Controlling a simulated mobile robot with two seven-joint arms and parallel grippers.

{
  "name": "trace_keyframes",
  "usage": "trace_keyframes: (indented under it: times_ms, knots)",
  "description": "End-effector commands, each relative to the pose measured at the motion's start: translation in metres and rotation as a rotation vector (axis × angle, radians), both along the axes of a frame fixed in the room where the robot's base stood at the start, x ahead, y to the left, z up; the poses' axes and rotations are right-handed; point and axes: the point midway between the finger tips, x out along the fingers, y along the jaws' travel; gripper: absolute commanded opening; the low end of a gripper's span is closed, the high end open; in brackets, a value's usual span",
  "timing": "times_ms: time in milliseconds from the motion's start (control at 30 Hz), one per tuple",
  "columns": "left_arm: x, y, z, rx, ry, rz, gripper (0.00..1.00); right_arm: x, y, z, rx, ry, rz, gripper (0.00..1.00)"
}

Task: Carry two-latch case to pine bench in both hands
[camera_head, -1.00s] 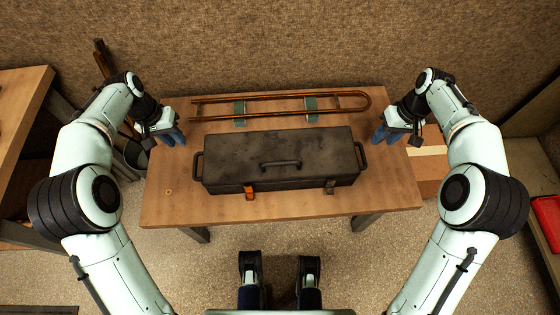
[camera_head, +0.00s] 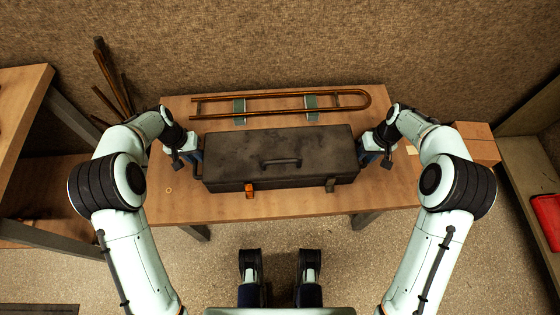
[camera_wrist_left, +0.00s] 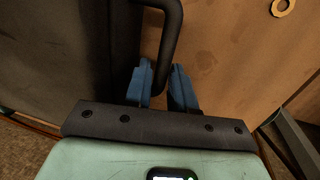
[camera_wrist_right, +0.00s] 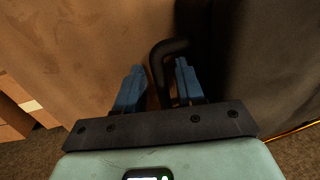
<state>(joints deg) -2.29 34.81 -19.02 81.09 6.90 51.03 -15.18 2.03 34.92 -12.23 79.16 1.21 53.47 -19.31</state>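The dark two-latch case (camera_head: 280,153) lies flat and closed on a wooden table (camera_head: 385,200). An orange latch (camera_head: 249,190) and a dark latch (camera_head: 330,185) are on its front face. My left gripper (camera_wrist_left: 162,84) is open at the case's left end, its blue fingers on either side of the left end handle (camera_wrist_left: 172,30). My right gripper (camera_wrist_right: 158,80) is open at the right end, with the right end handle (camera_wrist_right: 160,62) between its fingers. Another wooden bench (camera_head: 22,95) stands at the left edge; I cannot tell which one is the pine bench.
A long copper-coloured slide tube (camera_head: 280,99) rests on green supports behind the case. Several rods (camera_head: 113,85) lean at the back left. A cardboard box (camera_head: 476,142) stands right of the table, and a red item (camera_head: 548,215) lies on a shelf. Floor is clear in front.

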Motion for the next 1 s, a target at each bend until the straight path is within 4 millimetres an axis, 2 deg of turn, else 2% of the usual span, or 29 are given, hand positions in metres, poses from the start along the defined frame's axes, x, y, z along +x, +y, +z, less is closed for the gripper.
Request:
trace_keyframes:
  times_ms: [167, 433, 500, 533, 567, 1000]
  knots:
    - [0.0001, -0.0012, -0.0082, 0.001, -0.001, 0.001, 0.24, -0.0004, 0.0015, -0.0085, 0.0, 0.001, 0.0, 0.38]
    - [0.0001, -0.0014, -0.0087, 0.0, -0.001, 0.0, 0.24, -0.0003, 0.0017, -0.0087, 0.0, 0.0, 0.0, 0.38]
    - [0.0001, -0.0014, -0.0086, 0.0, -0.001, 0.0, 0.01, -0.0003, 0.0017, -0.0086, 0.0, 0.0, 0.0, 0.15]
    - [0.0001, -0.0014, -0.0086, 0.0, -0.001, 0.0, 0.0, -0.0003, 0.0017, -0.0086, 0.0, 0.0, 0.0, 0.06]
    - [0.0001, -0.0014, -0.0086, 0.0, -0.001, 0.0, 0.0, -0.0003, 0.0017, -0.0085, 0.0, 0.0, 0.0, 0.0]
    - [0.0002, -0.0014, -0.0081, 0.0, -0.001, 0.0, 0.0, -0.0002, 0.0016, -0.0081, 0.0, 0.0, 0.001, 0.0]
